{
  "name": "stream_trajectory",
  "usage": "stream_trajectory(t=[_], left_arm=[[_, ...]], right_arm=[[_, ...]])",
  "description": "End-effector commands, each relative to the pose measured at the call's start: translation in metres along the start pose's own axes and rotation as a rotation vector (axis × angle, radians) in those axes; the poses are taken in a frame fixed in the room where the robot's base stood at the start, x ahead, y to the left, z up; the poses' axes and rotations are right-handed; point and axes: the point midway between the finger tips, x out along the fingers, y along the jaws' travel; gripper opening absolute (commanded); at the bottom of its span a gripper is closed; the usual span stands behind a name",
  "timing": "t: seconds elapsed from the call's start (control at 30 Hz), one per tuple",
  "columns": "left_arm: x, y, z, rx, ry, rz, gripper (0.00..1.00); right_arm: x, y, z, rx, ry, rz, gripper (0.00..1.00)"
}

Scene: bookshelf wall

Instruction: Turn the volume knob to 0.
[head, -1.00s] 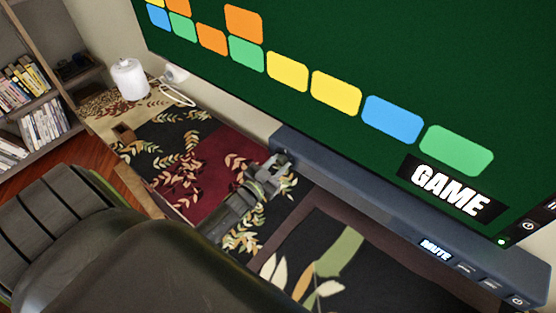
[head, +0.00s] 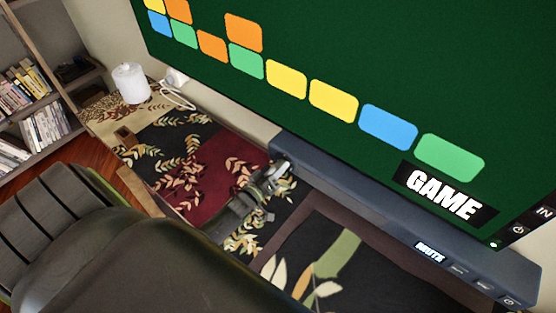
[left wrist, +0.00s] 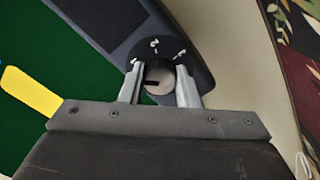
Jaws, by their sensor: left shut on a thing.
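The volume knob (left wrist: 158,81) is a small round knob with a dark slot mark, on the end of a dark soundbar, with white marks on a black dial around it. My left gripper (left wrist: 160,84) is shut on the knob, one finger on each side. In the head view the left gripper (head: 280,170) is at the left end of the soundbar (head: 345,195), where the knob is mostly hidden. A lit display (head: 430,253) on the soundbar appears to read "MUTE". My right gripper is not in view.
A large green screen (head: 330,50) with colored tiles and the word "GAME" rises behind the soundbar. A patterned cabinet top (head: 215,165) lies below. A white canister (head: 130,82) and a bookshelf (head: 35,110) stand at left.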

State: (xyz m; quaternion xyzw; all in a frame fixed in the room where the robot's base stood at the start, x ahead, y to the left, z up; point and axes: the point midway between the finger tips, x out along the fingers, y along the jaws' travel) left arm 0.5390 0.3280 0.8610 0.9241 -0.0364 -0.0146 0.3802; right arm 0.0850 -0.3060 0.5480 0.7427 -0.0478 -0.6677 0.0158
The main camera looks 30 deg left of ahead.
Motion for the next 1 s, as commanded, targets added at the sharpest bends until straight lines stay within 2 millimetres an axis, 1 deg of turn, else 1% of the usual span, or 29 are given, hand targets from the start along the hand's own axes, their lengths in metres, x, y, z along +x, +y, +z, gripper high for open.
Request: stream_trajectory(t=[0.3,0.6,0.8,1.0], left_arm=[[-0.001,0.000,0.001,-0.301,-0.002,-0.005,0.07],[-0.001,0.001,0.001,-0.560,-0.002,-0.006,0.07],[-0.001,0.001,0.001,-0.687,-0.001,-0.005,0.07],[-0.001,0.001,0.001,-0.767,-0.001,-0.005,0.07]], right_arm=[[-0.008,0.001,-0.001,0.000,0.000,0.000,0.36],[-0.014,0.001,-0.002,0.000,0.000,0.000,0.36],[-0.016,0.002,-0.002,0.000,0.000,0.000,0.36],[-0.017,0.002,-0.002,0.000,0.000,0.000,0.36]])
